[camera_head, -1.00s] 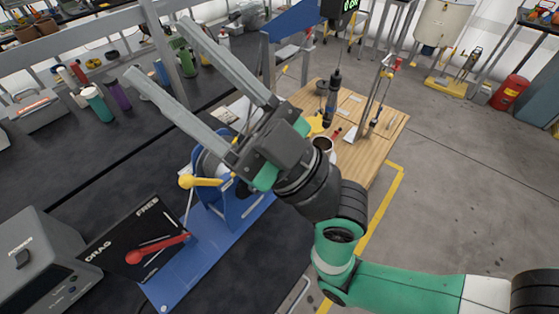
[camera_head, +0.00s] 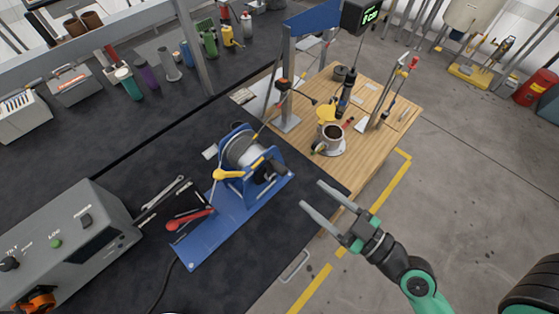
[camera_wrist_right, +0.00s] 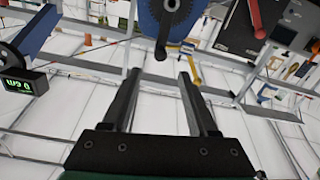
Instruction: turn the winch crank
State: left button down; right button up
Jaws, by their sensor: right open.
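The winch (camera_head: 245,150) has a blue frame and a grey drum and stands on a blue base plate (camera_head: 210,232) on the dark bench. A dark crank (camera_head: 273,170) is on its right side, facing my right gripper. In the right wrist view the blue side plate (camera_wrist_right: 178,14) shows at the top, with the dark crank (camera_wrist_right: 162,38) hanging down across it. My right gripper (camera_head: 312,194) is open and empty, to the lower right of the winch and apart from the crank. Its two fingers (camera_wrist_right: 160,74) point towards the crank. My left gripper is out of view.
A grey power box (camera_head: 75,245) stands at lower left. Bottles line the bench's back.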

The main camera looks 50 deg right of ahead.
aim_at(286, 174)
jog(key=w, duration=0.4)
jog(key=w+p, duration=0.1)
jog(key=w, duration=0.3)
jog(key=w+p, duration=0.1)
jog(key=w, duration=0.2)
jog(key=shift+w+d, duration=0.35)
jog(key=shift+w, duration=0.05)
grip_shut()
dwell(0.8)
